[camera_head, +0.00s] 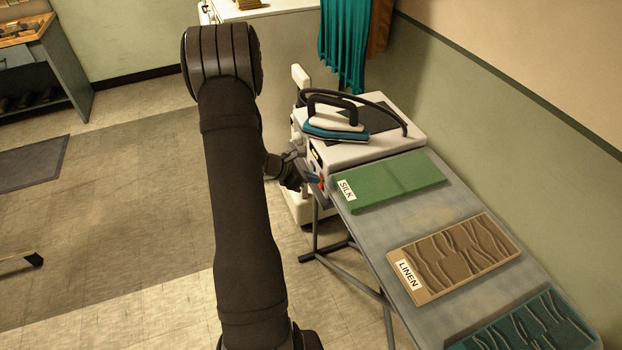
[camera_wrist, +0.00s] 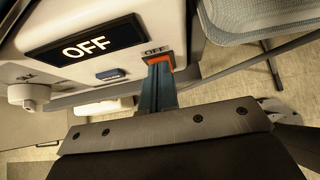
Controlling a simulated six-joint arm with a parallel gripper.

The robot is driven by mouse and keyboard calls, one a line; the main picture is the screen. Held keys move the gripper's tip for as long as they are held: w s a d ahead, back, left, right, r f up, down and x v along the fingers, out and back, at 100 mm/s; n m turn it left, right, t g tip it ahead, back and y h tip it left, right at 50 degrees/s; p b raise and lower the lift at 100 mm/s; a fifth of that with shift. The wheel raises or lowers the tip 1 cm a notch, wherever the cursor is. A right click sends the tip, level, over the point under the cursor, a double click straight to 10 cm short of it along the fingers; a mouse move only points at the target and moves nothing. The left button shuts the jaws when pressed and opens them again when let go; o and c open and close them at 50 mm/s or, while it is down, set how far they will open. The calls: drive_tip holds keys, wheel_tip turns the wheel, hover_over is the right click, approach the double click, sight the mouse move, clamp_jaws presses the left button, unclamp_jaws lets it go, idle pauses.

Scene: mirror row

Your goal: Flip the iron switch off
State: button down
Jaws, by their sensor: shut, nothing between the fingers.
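The white iron station (camera_head: 365,150) stands at the far end of the ironing board, with a blue-and-white iron (camera_head: 337,130) resting on top. Its front face fills the upper left of the wrist view. A black display (camera_wrist: 60,54) there reads OFF. The red-orange switch (camera_wrist: 181,62) sits at the face's corner under a small OFF label. My gripper (camera_wrist: 157,68) is shut and empty, its narrow blue-grey fingertips at the switch and covering part of it. Whether they touch cannot be told. In the head view, my gripper (camera_head: 312,178) is beside the station's front.
The grey ironing board (camera_head: 375,226) holds a green SILK pad (camera_head: 400,178), a brown LINEN pad (camera_head: 465,255) and a teal pad (camera_head: 530,325). Teal cloth (camera_head: 343,45) hangs behind the station. A wall runs along the right. The floor to the left is largely open.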

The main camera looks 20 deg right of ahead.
drive_tip(key=shift+r, duration=0.6)
drive_tip(key=v, duration=1.3)
drive_tip(key=shift+r, duration=0.2)
